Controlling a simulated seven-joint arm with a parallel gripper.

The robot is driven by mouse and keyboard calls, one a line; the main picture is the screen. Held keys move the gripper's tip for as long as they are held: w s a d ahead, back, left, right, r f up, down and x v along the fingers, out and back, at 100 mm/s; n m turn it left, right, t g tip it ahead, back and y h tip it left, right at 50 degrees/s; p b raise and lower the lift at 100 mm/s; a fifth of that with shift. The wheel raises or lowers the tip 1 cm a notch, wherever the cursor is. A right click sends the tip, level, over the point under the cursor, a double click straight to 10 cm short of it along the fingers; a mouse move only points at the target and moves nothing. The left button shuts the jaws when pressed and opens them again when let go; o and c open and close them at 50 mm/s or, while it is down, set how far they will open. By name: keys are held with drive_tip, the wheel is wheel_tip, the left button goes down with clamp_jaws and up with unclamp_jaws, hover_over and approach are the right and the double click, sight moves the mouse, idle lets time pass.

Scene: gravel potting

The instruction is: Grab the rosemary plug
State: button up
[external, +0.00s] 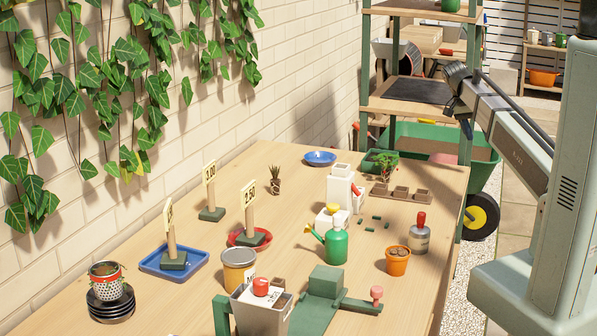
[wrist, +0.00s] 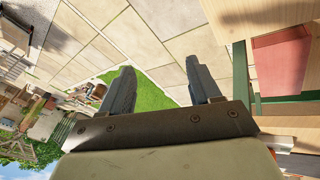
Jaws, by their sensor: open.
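A small spiky green plant in a dark plug (external: 275,181) stands upright on the table, right of the number signs. A bushier green plant (external: 384,164) stands near the far right of the table. I cannot tell for sure which is the rosemary plug. My gripper (wrist: 160,68) is open and empty in the wrist view, with paving and grass beyond its fingers. My arm is at the right of the external view, well away from both plants. Neither plant shows in the wrist view.
On the wooden table (external: 225,219) stand a blue bowl (external: 319,158), a green watering can (external: 335,243), a white machine (external: 341,190), an orange pot (external: 397,261), a blue tray (external: 174,264) and number signs. A shelf (external: 402,107) stands behind. Bare table surrounds the spiky plant.

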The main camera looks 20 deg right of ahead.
drive_tip(key=w+a+t, duration=0.1)
drive_tip(key=w+a, duration=0.8)
drive_tip(key=a, duration=0.3)
wheel_tip(320, 180, up, 3)
drive_tip(key=n+t+y, duration=0.1)
drive_tip(key=n+y, duration=0.2)
drive_tip(key=y, duration=0.2)
hover_over(275, 180)
drive_tip(key=f, duration=0.7)
drive_tip(key=shift+d+f, duration=0.25)
drive_tip(key=shift+f, duration=0.15)
drive_tip(key=shift+w+a+f, duration=0.15)
drive_tip(key=shift+f, duration=2.6)
drive_tip(key=c, duration=1.1)
drive_tip(key=shift+c, duration=0.2)
drive_tip(key=shift+r, duration=0.1)
